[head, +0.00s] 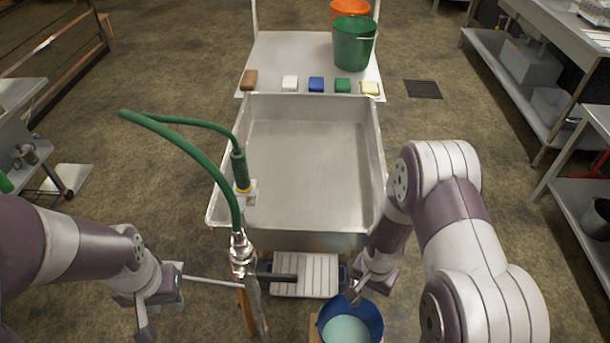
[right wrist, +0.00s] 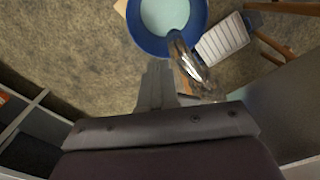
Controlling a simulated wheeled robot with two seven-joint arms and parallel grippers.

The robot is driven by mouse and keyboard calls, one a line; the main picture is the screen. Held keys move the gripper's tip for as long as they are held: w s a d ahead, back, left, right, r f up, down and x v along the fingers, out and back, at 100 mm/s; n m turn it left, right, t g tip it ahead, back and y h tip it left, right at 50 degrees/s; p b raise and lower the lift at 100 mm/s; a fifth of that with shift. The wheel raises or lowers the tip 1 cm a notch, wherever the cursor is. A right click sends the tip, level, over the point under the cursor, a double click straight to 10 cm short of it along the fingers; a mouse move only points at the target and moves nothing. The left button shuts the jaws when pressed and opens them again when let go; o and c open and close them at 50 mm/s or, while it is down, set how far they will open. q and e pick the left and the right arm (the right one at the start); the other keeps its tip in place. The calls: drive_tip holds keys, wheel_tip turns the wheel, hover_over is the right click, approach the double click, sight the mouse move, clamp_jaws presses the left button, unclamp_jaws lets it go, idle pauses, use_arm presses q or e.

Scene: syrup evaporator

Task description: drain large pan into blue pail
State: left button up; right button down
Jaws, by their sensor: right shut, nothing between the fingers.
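The large pan (head: 310,175) is a wide metal basin in the middle of the head view; its floor looks bare. The blue pail (head: 376,318) stands below its front right corner, with pale blue-green liquid (head: 346,329) inside. It also shows in the right wrist view (right wrist: 136,38). A shiny metal drain spout (right wrist: 188,62) reaches over the pail's rim. My right gripper (right wrist: 157,72) is shut and empty beside the spout; I cannot tell if it touches. My left gripper (head: 146,328) hangs at the lower left, away from the pail; its jaw opening is unclear.
A green hose (head: 180,143) and metal faucet (head: 241,250) stand at the pan's front left. A slatted white tray (head: 305,275) lies below the pan's front. Behind are several sponges, a green bucket (head: 354,45) and an orange bucket (head: 349,9). Shelves stand right.

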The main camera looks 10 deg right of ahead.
drive_tip(key=shift+w+d, duration=0.2)
drive_tip(key=shift+d, duration=0.9)
drive_tip(key=shift+w+d, duration=0.2)
drive_tip(key=shift+d, duration=0.3)
drive_tip(key=shift+w+d, duration=0.15)
drive_tip(key=shift+d, duration=0.35)
drive_tip(key=shift+w+d, duration=0.65)
drive_tip(key=shift+d, duration=0.25)
